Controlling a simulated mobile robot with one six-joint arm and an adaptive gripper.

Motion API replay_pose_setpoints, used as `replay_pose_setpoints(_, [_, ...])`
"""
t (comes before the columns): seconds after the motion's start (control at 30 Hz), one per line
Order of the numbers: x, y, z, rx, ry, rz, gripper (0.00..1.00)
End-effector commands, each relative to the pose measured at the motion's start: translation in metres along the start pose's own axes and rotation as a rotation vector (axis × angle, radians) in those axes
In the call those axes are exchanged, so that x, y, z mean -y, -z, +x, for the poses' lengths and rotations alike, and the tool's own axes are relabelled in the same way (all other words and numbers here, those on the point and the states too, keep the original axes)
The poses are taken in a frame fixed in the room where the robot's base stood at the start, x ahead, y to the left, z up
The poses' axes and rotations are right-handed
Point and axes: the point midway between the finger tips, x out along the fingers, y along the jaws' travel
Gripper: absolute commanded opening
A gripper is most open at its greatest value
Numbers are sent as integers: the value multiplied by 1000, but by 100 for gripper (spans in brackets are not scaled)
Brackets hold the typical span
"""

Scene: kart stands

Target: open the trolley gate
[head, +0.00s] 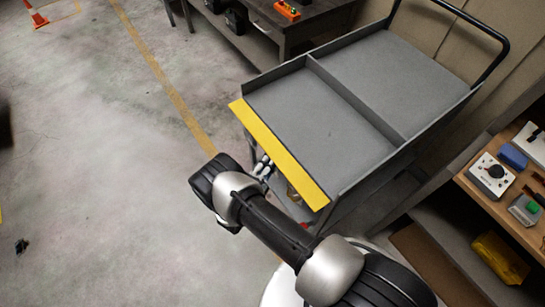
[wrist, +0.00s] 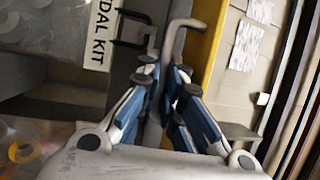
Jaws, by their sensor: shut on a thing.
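The grey trolley (head: 380,55) stands right of centre in the head view, its upper tray split by a divider. A yellow band (head: 285,155) runs along its near-left end, where the gate appears to be; it lies in line with the tray's end. The band also shows upright in the wrist view (wrist: 205,40). My gripper (head: 264,166) is just outside this end, mostly hidden by my arm. In the wrist view its blue-sided fingers (wrist: 168,95) are shut on a bent grey bar (wrist: 181,27) beside the yellow band. The pinched part is hidden.
A dark workbench (head: 285,25) stands behind the trolley. A wooden-topped bench (head: 475,190) with tools and a yellow bin (head: 500,258) is close on the right. A black bracket (wrist: 120,28) is near the fingers. Open concrete floor (head: 90,180) lies to the left.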

Motion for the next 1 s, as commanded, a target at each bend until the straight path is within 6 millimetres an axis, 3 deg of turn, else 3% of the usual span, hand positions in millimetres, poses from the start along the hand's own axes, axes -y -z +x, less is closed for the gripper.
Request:
replay_pose_setpoints(0.43, [19,-3,-4,1,-254,107,0])
replay_pose_setpoints(0.77, [16,-3,-5,0,-278,117,0])
replay_pose_setpoints(0.8, [16,-3,-5,0,-278,117,8])
replay_pose_setpoints(1.0, [16,-2,-5,0,-278,116,16])
